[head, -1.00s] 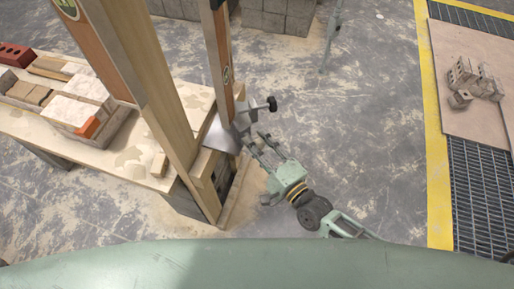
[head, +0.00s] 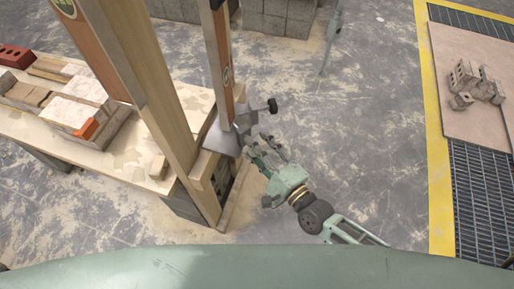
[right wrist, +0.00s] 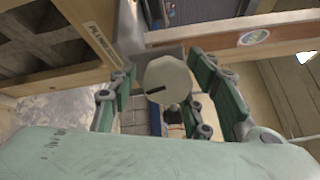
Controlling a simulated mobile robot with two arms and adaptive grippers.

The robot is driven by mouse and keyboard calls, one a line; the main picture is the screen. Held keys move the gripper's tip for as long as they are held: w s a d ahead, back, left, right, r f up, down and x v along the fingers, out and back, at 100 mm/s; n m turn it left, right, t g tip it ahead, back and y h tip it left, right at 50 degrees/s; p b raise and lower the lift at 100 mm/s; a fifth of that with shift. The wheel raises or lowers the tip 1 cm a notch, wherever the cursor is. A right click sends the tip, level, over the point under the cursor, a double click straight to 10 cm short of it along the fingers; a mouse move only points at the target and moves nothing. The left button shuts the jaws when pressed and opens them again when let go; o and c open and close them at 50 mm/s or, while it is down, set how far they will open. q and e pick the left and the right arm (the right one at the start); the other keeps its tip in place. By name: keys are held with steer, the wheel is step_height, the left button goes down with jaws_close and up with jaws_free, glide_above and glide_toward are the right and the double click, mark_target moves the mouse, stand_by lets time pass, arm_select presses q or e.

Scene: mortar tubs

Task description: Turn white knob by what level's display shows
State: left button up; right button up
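The white knob (right wrist: 167,82) is a pale round disc with a short dark mark, pointing left and slightly down. It sits in the middle of the right wrist view, between the two fingers of my right gripper (right wrist: 164,88). The fingers are apart, with the knob between their tips; contact is unclear. In the head view, my right gripper (head: 263,150) is beside the grey metal bracket (head: 222,140), and the knob cannot be made out. An orange-faced level (head: 222,65) stands upright by a post. No display reading is legible. My left gripper is not in view.
A workbench (head: 130,160) with bricks and blocks lies left of the timber posts (head: 150,100). A dark ball-ended handle (head: 272,104) sticks out from the bracket near my gripper. Open concrete floor (head: 370,140) lies to the right, up to a yellow line (head: 438,180).

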steer(key=shift+o, duration=0.4)
steer(key=shift+r, duration=0.1)
steer(key=v, duration=1.2)
